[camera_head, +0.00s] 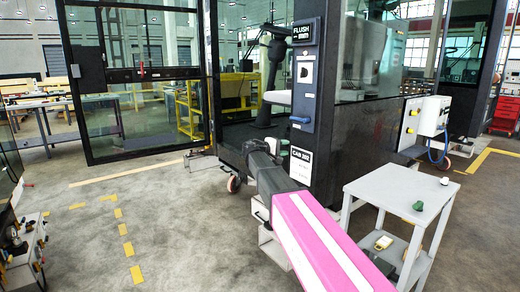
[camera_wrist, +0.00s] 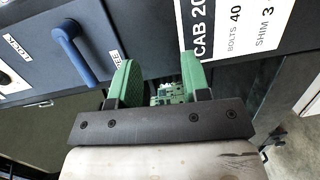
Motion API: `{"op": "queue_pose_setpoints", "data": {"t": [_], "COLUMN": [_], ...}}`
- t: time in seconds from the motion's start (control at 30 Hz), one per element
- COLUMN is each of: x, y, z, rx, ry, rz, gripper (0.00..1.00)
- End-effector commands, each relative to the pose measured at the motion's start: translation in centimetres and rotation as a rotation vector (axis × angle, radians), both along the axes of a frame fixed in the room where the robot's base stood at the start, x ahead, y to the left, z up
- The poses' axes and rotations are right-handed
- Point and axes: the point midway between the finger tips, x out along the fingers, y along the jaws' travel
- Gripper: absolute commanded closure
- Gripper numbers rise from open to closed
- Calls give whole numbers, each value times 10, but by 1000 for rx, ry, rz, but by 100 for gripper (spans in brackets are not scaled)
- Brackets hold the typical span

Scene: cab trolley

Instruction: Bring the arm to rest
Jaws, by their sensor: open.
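My gripper (camera_wrist: 158,72) shows in the wrist view with its two green fingers well apart. A green circuit board (camera_wrist: 168,93) shows in the gap between them; I cannot tell how far it lies from the fingers. In the head view my pink and white arm reaches forward from the lower right. Its dark wrist ends low beside the cab's dark corner pillar (camera_head: 327,110), near the white CAB label (camera_head: 300,165). The label also shows close beyond the fingers in the wrist view (camera_wrist: 235,35).
A blue handle (camera_wrist: 75,50) sits on the cab face left of the fingers. A white trolley (camera_head: 385,195) stands right of my arm, with a green item (camera_head: 418,206) and a small pale knob (camera_head: 444,181) on top. The floor (camera_head: 150,220) at left is mostly clear.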

Motion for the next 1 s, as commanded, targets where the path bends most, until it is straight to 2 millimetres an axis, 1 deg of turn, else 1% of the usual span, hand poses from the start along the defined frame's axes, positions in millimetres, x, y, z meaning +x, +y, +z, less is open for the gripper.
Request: {"op": "queue_pose_setpoints", "data": {"t": [0.03,0.07,0.1,0.17,0.2,0.27,0.3,0.37,0.4,0.47,0.5,0.57,0.6,0.7,0.8,0.9,1.0], "x": [-20,-27,-38,-55,-68,-88,-103,-127,-145,-172,-190,-217,-235,-274,-303,-321,-328], "y": [-17,-25,-34,-47,-55,-65,-71,-78,-82,-85,-86,-86,-85,-79,-72,-66,-63], "z": [-31,-48,-70,-103,-125,-157,-178,-208,-228,-256,-272,-295,-309,-335,-351,-360,-363], "rx": [68,111,169,259,321,416,481,584,655,764,838,948,1020,1188,1320,1410,1456], "ry": [37,58,85,124,148,183,207,239,259,287,303,324,335,352,358,359,356], "rz": [-7,-13,-20,-31,-40,-56,-70,-91,-108,-134,-154,-186,-207,-260,-306,-337,-352], "gripper": [57,57,57,57,57,57,57,57,57,57,57,57,57,57,57,57,57]}}
